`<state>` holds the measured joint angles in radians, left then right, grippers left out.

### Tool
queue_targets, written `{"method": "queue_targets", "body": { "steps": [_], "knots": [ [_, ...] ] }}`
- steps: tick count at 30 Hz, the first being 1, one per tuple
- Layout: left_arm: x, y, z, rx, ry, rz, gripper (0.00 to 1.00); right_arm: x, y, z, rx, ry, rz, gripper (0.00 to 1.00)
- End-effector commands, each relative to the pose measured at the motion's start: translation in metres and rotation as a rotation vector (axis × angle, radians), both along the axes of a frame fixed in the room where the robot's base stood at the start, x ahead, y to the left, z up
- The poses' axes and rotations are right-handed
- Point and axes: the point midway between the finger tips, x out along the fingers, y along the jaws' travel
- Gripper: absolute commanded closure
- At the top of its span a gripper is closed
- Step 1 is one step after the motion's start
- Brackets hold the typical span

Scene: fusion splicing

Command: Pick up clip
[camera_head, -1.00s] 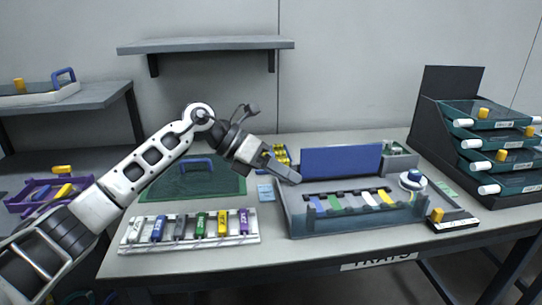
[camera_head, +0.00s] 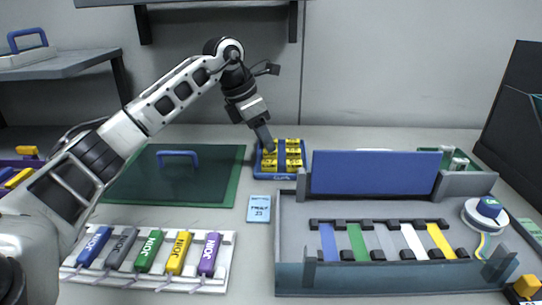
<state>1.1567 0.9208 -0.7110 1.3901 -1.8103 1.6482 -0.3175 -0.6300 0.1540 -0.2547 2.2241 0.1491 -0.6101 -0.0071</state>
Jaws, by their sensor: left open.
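Several yellow clips (camera_head: 293,160) lie in rows in a small blue tray (camera_head: 284,177) behind the middle of the table. My left gripper (camera_head: 267,146) comes down from above, and its fingertips are at the left column of clips. It is open, with its fingers seen nearly edge-on. They partly cover the rear left clips. I cannot tell whether the fingers touch a clip or straddle one. My right gripper is not in view.
A splicing station (camera_head: 375,277) with a raised blue panel (camera_head: 372,172) and coloured strips stands right of the tray. A green mat (camera_head: 215,180) with a blue handle lies left. A white rack (camera_head: 215,275) of coloured tubes is in front. A blue card (camera_head: 259,208) lies between.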

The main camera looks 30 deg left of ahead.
Motion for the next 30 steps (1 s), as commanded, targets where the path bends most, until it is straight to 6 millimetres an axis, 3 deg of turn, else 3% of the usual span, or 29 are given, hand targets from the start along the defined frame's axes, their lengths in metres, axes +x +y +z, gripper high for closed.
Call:
{"method": "queue_targets", "body": {
  "steps": [1, 5, 12, 13, 18, 30],
  "knots": [
    [0.001, -0.002, -0.012, 0.000, 0.004, -0.001, 0.50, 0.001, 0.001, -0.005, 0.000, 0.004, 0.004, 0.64],
    [0.007, -0.007, -0.027, -0.001, 0.002, -0.002, 0.50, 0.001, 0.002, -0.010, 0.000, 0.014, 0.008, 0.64],
    [0.008, -0.007, -0.030, -0.001, -0.002, 0.000, 0.50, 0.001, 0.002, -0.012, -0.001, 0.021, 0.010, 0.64],
    [0.008, -0.007, -0.030, -0.001, -0.002, 0.000, 0.53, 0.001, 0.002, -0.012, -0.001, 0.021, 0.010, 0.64],
    [0.008, -0.007, -0.029, -0.001, 0.000, 0.000, 1.00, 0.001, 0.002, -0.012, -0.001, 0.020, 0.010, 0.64],
    [0.008, -0.007, -0.029, -0.001, 0.000, 0.000, 1.00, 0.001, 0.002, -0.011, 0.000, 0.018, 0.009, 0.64]
  ]
}}
